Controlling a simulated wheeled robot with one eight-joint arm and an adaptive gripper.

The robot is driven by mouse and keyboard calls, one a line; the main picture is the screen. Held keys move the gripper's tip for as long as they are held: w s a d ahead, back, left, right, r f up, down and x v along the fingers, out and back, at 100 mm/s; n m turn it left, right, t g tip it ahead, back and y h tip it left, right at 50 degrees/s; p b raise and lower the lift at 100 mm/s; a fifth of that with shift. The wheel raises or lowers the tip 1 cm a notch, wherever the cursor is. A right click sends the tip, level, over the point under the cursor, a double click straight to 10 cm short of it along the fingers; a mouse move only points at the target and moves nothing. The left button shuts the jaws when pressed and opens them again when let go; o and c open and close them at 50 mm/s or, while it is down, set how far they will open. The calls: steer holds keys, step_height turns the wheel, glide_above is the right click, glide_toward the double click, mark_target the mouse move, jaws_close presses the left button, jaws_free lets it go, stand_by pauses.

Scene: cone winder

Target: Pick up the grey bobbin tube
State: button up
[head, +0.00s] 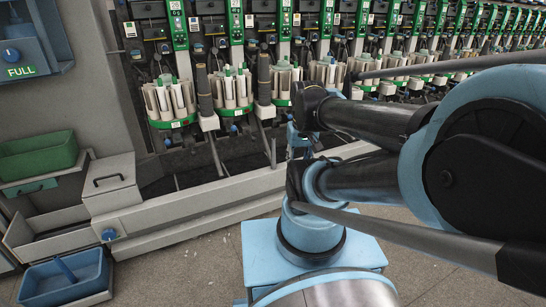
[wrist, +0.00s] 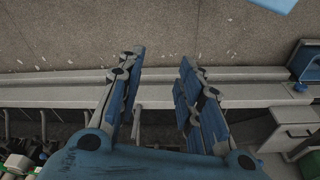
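I cannot single out a grey bobbin tube with certainty in either view. In the head view, several pale tubes (head: 168,99) stand upright in clusters in the round magazines of the winder. Two dark grey upright cylinders (head: 204,92) stand beside these clusters; I cannot tell whether they are tubes or machine parts. My gripper (wrist: 163,54) shows in the wrist view with its two blue-padded fingers spread apart and nothing between them. It hangs over the machine's grey base ledge and the floor. In the head view my arm mostly hides it.
The winder's grey base ledge (head: 190,222) runs along the machine's front. At left are a green bin (head: 38,156), a grey box with a handle (head: 110,183) and a blue tray (head: 64,281) on the floor. The floor (head: 190,270) in front has pale scraps and free room.

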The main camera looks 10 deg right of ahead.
steer(key=shift+o, duration=1)
steer(key=shift+s+r, duration=0.2)
steer(key=shift+s, duration=0.05)
steer(key=w+r, duration=0.5)
steer(key=w, duration=0.8)
steer(key=m+t, duration=0.1)
steer(key=t, duration=0.1)
glide_above(273, 144)
steer(key=s, duration=0.4)
step_height(273, 144, down, 17)
steer(key=shift+w+d+x, duration=0.1)
steer(key=shift+w+x, duration=0.05)
steer(key=shift+x, duration=2.55)
steer(key=shift+w+d+x, duration=0.1)
steer(key=shift+w+x, duration=0.05)
steer(key=shift+x, duration=2.55)
steer(key=shift+w+d+x, duration=0.1)
steer(key=shift+w+x, duration=0.05)
steer(key=shift+x, duration=2.55)
steer(key=shift+r, duration=0.15)
